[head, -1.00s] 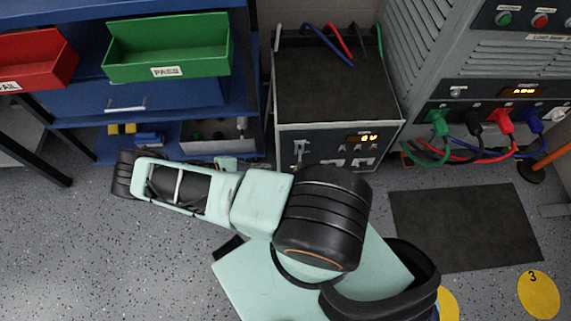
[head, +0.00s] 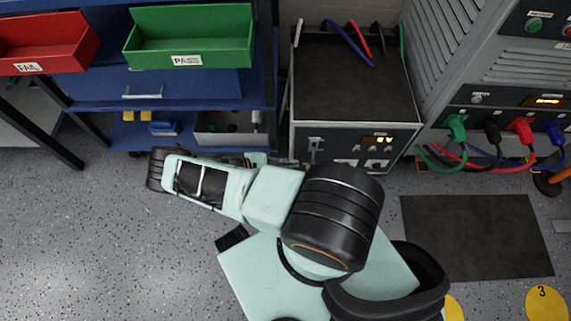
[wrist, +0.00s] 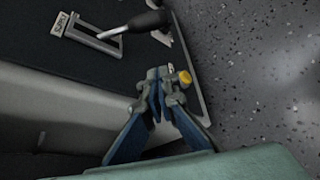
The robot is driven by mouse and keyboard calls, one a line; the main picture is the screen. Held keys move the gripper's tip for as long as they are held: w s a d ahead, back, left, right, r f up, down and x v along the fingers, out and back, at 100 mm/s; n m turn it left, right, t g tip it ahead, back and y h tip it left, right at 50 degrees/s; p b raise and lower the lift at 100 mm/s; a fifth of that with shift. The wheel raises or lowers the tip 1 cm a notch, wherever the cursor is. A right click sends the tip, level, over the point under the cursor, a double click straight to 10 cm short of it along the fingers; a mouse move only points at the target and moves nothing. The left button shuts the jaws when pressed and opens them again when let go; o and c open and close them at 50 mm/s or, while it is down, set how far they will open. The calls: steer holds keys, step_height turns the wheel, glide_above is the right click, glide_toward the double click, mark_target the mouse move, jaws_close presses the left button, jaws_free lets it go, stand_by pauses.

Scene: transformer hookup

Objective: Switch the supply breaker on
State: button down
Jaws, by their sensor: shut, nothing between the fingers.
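The supply breaker's black-handled lever (wrist: 148,22) shows at the top of the wrist view, in a pale slotted frame (wrist: 98,38) on a dark panel. A label (wrist: 62,24), apparently reading SUPPLY, lies left of the frame. In the head view the breaker (head: 316,147) is a small pale lever at the left of the grey supply box's front (head: 345,140). My gripper (wrist: 160,74) is shut and empty, just below the lever in the wrist view and apart from it in the picture. In the head view my arm hides the gripper and the lower box front.
A blue bench (head: 190,85) with a green PASS bin (head: 190,45) and red FAIL bin (head: 45,50) stands left of the box. A grey cabinet (head: 465,60) with plugged coloured cables (head: 490,160) stands right. A dark mat (head: 475,235) lies on open floor.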

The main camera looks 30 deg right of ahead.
mark_target(313, 159)
steer(key=shift+s+d+r, duration=0.3)
steer(key=shift+s+d, duration=0.55)
steer(key=shift+d, duration=0.1)
steer(key=shift+s+d+r, duration=0.3)
steer(key=shift+s+d, duration=0.55)
steer(key=shift+d, duration=0.1)
